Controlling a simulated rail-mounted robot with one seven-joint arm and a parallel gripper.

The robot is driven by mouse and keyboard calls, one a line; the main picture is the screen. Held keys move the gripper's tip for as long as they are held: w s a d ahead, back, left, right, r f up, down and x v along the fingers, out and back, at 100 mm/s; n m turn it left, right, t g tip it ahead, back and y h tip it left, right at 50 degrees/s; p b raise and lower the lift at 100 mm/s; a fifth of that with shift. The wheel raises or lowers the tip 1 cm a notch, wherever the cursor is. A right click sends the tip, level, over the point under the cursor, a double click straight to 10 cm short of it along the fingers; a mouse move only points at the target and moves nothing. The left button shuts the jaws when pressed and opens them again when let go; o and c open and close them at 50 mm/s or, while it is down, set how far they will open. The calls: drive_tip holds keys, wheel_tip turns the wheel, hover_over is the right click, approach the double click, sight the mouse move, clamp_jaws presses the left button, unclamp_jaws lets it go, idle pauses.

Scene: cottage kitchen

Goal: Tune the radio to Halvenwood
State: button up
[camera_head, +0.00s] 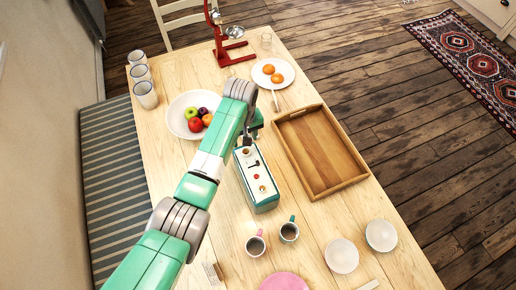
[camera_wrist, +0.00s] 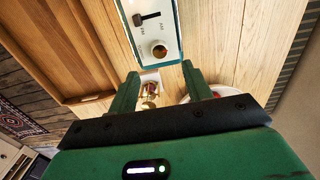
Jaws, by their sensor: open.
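The radio (camera_head: 262,197) is a green box with a pale top panel, standing on the wooden table. The panel carries a red button or knob, a small dark lever and other controls. In the wrist view the radio's panel (camera_wrist: 153,22) shows a dark slider switch (camera_wrist: 147,18) with small lettering that I cannot read, and a round brass knob (camera_wrist: 159,50). My gripper (camera_wrist: 160,70) is open, its two green fingers apart and empty, just short of the brass knob in the picture. No station name or dial scale is legible.
A wooden tray (camera_head: 344,185) lies close right of the radio. A fruit bowl (camera_head: 178,124) is to the left. Two mugs (camera_head: 256,245) (camera_head: 289,232) stand in front. A plate of oranges (camera_head: 262,80) and a red stand (camera_head: 222,57) are farther back.

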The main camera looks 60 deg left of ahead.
sight(246, 152)
wheel_tip(246, 152, down, 8)
drive_tip(key=shift+r+b, duration=0.15)
drive_tip(key=shift+b, duration=0.75)
drive_tip(key=c, duration=1)
